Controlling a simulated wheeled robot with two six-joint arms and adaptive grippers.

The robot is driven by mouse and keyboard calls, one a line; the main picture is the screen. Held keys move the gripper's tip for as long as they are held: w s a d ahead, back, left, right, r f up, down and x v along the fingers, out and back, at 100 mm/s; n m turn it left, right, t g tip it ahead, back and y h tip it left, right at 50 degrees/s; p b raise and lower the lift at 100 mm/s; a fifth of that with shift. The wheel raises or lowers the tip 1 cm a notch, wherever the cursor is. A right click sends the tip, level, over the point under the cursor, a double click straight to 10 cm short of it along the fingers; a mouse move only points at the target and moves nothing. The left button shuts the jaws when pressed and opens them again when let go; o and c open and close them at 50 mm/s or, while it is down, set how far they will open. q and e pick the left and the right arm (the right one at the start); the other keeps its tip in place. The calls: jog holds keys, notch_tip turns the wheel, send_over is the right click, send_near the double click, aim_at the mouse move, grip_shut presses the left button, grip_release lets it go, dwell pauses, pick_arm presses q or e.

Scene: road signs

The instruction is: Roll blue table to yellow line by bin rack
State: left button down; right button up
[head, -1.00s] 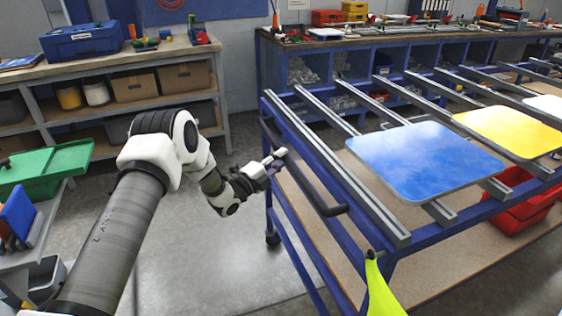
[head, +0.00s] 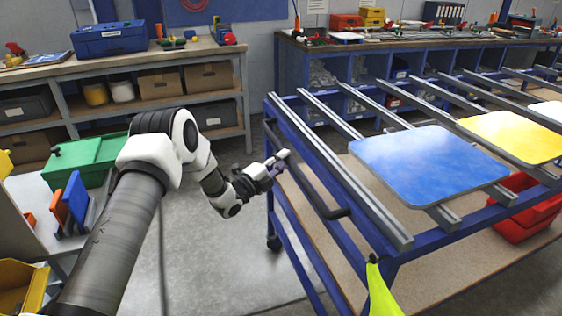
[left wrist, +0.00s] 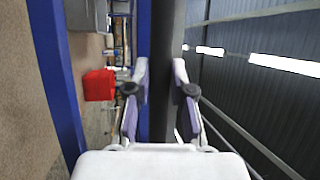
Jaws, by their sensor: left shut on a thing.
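The blue table (head: 450,232) is a blue-framed cart with grey rails across its top and a wooden lower shelf. It fills the right half of the head view. A blue panel (head: 425,162) and a yellow panel (head: 515,137) lie flat on the rails. My left gripper (head: 281,160) is shut on the dark push handle (head: 312,187) at the cart's near left side. In the left wrist view, the fingers (left wrist: 160,78) are on either side of the bar. My right gripper is not in view. I see no yellow line on the floor.
A bench (head: 58,67) with boxes stands at the back left. A blue cubby bench (head: 290,75) runs behind the cart. A green bin (head: 85,160) and a yellow bin (head: 22,288) are at the left. Grey floor (head: 205,275) is clear left of the cart.

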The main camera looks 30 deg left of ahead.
pick_arm(q)
jog(key=shift+w+d+r, duration=0.1)
jog(key=shift+w+r, duration=0.2)
jog(key=shift+r, duration=0.15)
jog(key=c, duration=1)
grip_release()
jog(key=shift+s+d+f, duration=0.1)
jog(key=shift+f, duration=0.1)
jog(key=v, duration=1.2)
